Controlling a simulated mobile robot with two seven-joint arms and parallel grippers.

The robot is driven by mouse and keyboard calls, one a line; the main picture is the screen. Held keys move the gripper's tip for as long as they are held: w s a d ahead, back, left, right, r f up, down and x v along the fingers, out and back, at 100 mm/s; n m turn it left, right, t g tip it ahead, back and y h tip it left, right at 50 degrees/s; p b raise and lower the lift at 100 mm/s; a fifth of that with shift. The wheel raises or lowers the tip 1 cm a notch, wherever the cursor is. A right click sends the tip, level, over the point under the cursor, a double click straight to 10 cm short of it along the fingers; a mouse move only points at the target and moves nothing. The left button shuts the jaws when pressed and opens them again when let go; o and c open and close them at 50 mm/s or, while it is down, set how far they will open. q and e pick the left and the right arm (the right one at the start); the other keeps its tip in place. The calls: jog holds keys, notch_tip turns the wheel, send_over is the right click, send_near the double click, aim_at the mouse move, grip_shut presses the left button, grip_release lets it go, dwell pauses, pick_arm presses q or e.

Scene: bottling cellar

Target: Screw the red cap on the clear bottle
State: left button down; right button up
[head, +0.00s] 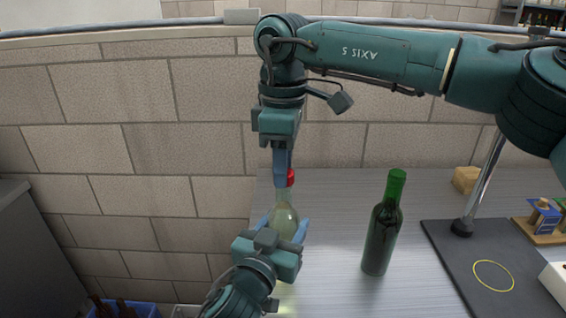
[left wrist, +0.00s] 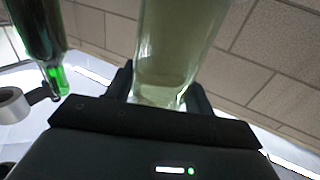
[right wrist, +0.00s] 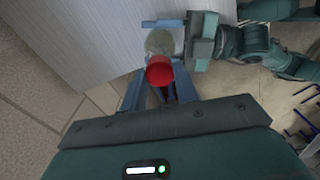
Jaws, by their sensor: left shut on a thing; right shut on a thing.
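The clear bottle (head: 284,222) stands upright at the table's left edge, its body between the fingers of my left gripper (head: 286,230), which is shut on it. In the left wrist view the bottle's glass (left wrist: 175,48) fills the space between the fingers. The red cap (head: 291,178) is at the top of the bottle's neck, held by my right gripper (head: 285,172), which points down from above. In the right wrist view the cap (right wrist: 160,71) lies between the fingers and overlaps the bottle (right wrist: 160,42). I cannot tell whether the cap touches the mouth.
A green bottle (head: 382,228) stands upright right of the clear bottle. Further right are a dark mat (head: 450,245) with a yellow ring, a sponge-like block (head: 466,180) and a metal post (head: 484,185). A blue crate (head: 140,309) is low at the left. A block wall (head: 130,130) rises behind.

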jog(key=m, duration=0.3)
jog(key=o, duration=0.9)
jog(key=shift+o, duration=0.2)
jog(key=shift+r, duration=2.3)
jog(key=shift+c, duration=0.3)
